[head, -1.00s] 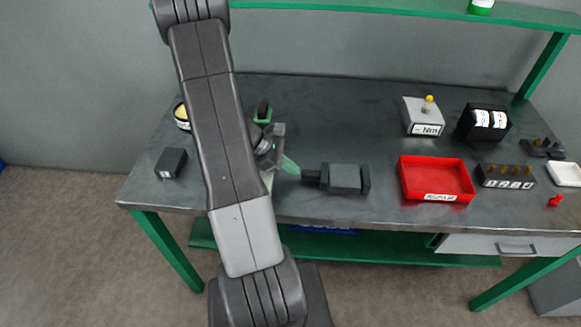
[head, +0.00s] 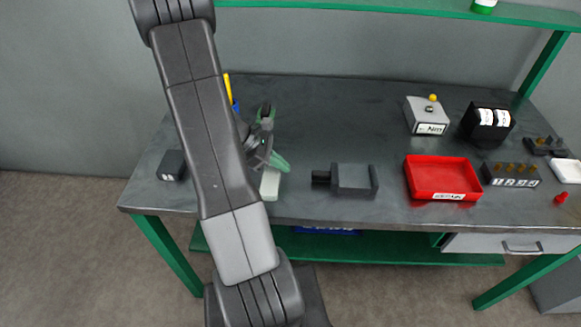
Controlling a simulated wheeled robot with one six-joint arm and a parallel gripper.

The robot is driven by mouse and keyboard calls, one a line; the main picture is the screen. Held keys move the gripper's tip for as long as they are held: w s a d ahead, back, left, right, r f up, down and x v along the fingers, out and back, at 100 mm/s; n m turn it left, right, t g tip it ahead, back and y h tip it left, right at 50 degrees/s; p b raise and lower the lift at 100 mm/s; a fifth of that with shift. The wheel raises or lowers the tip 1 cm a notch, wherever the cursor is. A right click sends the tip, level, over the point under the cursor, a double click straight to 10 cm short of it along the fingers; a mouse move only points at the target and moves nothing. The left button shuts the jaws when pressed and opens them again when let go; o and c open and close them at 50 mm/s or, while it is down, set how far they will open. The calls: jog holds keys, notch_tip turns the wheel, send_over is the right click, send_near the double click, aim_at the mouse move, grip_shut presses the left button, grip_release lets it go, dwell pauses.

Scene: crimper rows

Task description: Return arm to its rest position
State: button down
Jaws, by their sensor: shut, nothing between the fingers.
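My arm stretches up the left of the head view and bends back over the bench (head: 310,110). My gripper (head: 281,163), dark with green fingers, shows just right of the arm's long link. It is shut with nothing visible in it. It is left of the dark vise-like block (head: 354,180) and apart from it. A pale block (head: 270,184) shows just below the fingers; I cannot tell their height above it. The wrist is partly hidden behind my arm.
A small black box (head: 172,165) is at the left edge. A red tray (head: 442,190), a grey box with a yellow knob (head: 427,116) and a black unit (head: 486,123) stand right. The bench's middle back is clear.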

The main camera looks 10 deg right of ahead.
jog(key=v, duration=0.8)
jog(key=shift+s+d+r, duration=0.1)
jog(key=shift+s+d, duration=0.05)
jog(key=shift+d, duration=0.15)
